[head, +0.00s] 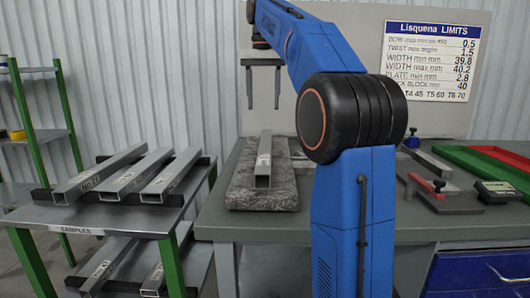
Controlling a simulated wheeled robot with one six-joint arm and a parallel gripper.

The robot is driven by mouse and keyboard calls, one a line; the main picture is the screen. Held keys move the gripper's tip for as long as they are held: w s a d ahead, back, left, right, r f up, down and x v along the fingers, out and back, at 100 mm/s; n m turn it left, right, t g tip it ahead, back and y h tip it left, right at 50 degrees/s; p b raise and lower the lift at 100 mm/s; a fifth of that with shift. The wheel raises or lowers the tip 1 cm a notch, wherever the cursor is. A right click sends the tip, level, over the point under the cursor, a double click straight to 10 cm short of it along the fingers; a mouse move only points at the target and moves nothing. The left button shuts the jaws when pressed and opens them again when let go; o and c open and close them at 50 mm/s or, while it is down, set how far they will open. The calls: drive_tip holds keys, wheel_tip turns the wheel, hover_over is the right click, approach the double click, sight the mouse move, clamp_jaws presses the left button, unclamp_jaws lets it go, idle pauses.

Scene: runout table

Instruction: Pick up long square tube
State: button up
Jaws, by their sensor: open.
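A long grey square tube (264,160) lies on a grey stone slab (237,190) on the table, one open end facing me and its length running away. Several similar square tubes lie on the samples rack at the left, among them a left one (100,175), a middle one (137,173) and a right one (172,174). My gripper (263,106) hangs above the far part of the slab, fingers pointing down and spread apart. It is open and empty, clear above the tube on the slab.
The samples rack (85,218) has more tubes on its lower shelf. On the table (425,228) at the right are a red-handled fixture (427,185), a small dark gauge (497,191), a green tray (470,160) and a red tray. A limits sign hangs behind.

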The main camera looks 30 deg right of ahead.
hover_over(265, 146)
drive_tip(key=f, duration=0.9)
drive_tip(key=shift+w+a+f, duration=0.1)
drive_tip(key=shift+a+f, duration=0.1)
drive_tip(key=shift+f, duration=0.2)
drive_tip(key=shift+d+f, duration=0.2)
drive_tip(key=shift+f, duration=1.2)
drive_tip(key=shift+d+f, duration=0.15)
drive_tip(key=shift+f, duration=1.2)
drive_tip(key=shift+c, duration=0.3)
clamp_jaws()
